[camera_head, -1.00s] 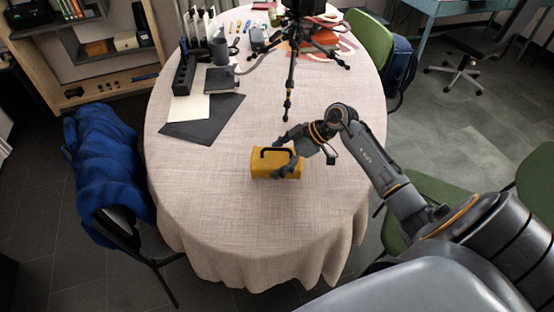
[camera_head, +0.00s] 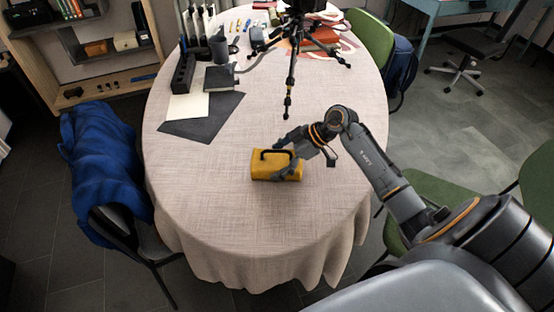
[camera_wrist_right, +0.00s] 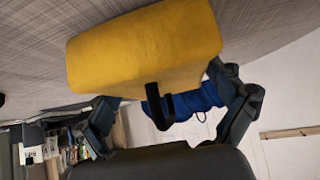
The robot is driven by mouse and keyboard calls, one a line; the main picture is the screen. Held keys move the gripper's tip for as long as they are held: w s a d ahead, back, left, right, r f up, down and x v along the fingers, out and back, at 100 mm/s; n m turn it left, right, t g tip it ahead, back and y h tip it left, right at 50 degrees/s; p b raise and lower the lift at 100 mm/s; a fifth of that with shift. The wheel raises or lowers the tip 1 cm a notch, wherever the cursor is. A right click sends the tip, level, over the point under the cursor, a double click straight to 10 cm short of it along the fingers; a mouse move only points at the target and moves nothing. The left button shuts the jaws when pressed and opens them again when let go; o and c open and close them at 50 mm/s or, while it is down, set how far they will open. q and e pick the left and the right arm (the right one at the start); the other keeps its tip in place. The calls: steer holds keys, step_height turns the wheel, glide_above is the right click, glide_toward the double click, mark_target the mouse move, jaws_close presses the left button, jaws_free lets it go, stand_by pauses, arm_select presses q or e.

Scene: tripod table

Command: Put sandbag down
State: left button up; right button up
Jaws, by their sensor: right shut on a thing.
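The sandbag is a yellow block-shaped bag (camera_head: 276,172) with a black handle, at the front middle of the round table (camera_head: 210,215) covered with a beige cloth. My right gripper (camera_head: 286,158) is at the bag's right side, shut on its handle. In the right wrist view the yellow bag (camera_wrist_right: 145,45) fills the upper middle, with the black handle (camera_wrist_right: 158,104) between the fingers of the gripper (camera_wrist_right: 165,105). The bag looks level and at or very near the cloth; I cannot tell whether its underside touches. My left gripper is not in view.
A black tripod (camera_head: 291,60) stands behind the bag. Dark and cream sheets (camera_head: 205,120) and a black holder (camera_head: 183,72) lie at the back left. A blue cloth (camera_head: 100,170) hangs over a chair at the left. The cloth around the bag is clear.

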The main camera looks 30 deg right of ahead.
steer(key=shift+f, duration=0.2)
steer(key=o, duration=1.5)
steer(key=shift+c, duration=0.2)
steer(key=shift+s+f, duration=0.1)
steer(key=shift+f, duration=0.1)
steer(key=v, duration=1.2)
